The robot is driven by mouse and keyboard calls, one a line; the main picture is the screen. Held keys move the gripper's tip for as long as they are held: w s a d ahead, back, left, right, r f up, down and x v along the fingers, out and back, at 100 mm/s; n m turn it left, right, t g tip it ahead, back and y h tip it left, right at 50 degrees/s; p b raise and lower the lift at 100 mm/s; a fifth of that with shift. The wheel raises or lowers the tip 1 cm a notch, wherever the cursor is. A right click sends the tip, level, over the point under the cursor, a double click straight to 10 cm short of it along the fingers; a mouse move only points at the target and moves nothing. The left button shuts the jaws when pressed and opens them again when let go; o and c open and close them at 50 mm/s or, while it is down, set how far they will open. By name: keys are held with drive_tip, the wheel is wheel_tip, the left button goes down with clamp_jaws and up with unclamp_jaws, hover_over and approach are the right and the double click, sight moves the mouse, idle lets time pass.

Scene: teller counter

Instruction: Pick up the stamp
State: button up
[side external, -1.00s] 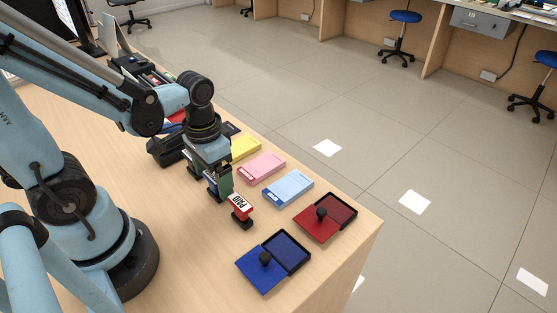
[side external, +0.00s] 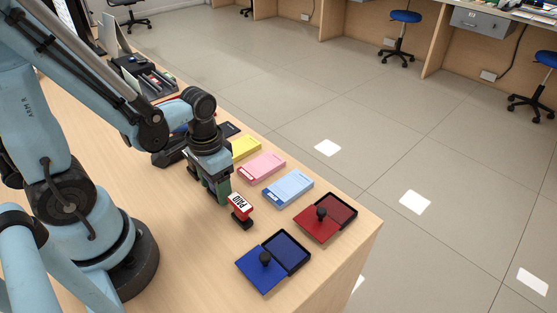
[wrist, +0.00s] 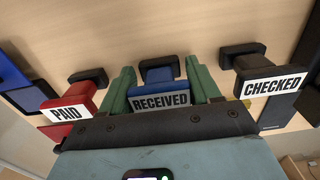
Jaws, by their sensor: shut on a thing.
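My gripper (wrist: 160,76) has green fingers on both sides of the blue RECEIVED stamp (wrist: 160,99) and is shut on it. In the side view my gripper (side external: 220,188) is low over the counter and hides most of that stamp. The red PAID stamp (side external: 241,207) stands just right of my gripper; it is at the left of the wrist view (wrist: 70,112). The black CHECKED stamp (wrist: 268,83) is to the right in the wrist view. I cannot tell whether the held stamp touches the counter.
Yellow (side external: 243,147), pink (side external: 262,166) and blue (side external: 289,187) pads lie along the counter's far edge. Open red (side external: 312,228) and blue (side external: 262,274) ink pads lie to the right. A dark organizer (side external: 146,76) is at the back left. Bare counter lies in front.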

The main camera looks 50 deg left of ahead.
drive_tip(key=shift+c, duration=0.9)
drive_tip(key=shift+r, duration=0.1)
drive_tip(key=shift+r, duration=0.6)
wheel_tip(320, 180, up, 3)
drive_tip(key=shift+f, duration=0.1)
drive_tip(key=s+d+r, duration=0.5)
drive_tip(key=d+r, duration=0.1)
drive_tip(key=d, duration=0.4)
drive_tip(key=shift+s+d+r, duration=0.15)
drive_tip(key=shift+d+r, duration=0.05)
drive_tip(key=shift+r, duration=0.2)
